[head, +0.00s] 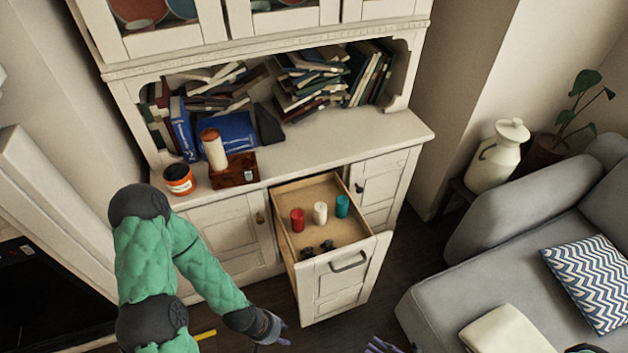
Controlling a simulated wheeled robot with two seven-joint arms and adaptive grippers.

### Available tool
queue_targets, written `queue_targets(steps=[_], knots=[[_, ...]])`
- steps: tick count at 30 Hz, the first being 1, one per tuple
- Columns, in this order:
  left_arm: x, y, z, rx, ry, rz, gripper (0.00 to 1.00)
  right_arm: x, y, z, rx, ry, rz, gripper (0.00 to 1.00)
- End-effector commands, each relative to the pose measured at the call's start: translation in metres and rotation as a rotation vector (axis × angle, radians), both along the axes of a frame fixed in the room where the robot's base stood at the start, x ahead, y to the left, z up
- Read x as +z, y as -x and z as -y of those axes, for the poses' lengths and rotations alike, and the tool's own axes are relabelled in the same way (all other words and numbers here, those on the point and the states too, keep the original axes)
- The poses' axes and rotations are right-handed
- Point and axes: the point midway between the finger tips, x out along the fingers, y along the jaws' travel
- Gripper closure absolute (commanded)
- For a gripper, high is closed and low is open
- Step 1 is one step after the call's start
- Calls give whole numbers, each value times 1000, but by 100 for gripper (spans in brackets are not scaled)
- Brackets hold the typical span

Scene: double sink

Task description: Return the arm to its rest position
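My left arm, in a green sleeve, comes down the left side of the head view. Its gripper (273,328) is low in front of the cabinet, left of and below the open drawer's front. I see nothing held in it, but its finger opening is unclear. Purple fingertips of what looks like my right gripper (381,346) show at the bottom edge, mostly cut off, so its state is unclear. The open drawer (335,267) holds a red cylinder (297,220), a white cylinder (320,212), a teal cylinder (342,206) and small black items (318,248).
The cabinet top (330,143) carries piled books (310,80), a candle (214,149), a wooden box (234,171) and an orange jar (179,180). A grey sofa (470,270) stands at right, near a white jug (497,157). Some dark floor is clear between drawer and sofa.

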Motion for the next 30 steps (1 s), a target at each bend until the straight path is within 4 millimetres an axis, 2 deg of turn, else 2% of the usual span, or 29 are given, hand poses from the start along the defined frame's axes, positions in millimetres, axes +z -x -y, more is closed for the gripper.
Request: queue_targets(steps=[11,15,20,25,30], knots=[[0,1,0,-1,0,-2,60,-17,30,-51,408,287,202,70],[0,1,0,-1,0,-2,60,-33,52,-66,673,468,399,70],[0,1,0,-1,0,-2,60,-58,67,-64,1008,693,737,70],[0,1,0,-1,1,-3,60,-79,56,-51,1319,895,1173,70],[0,1,0,-1,0,-2,60,-86,15,-46,1561,1056,1675,70]])
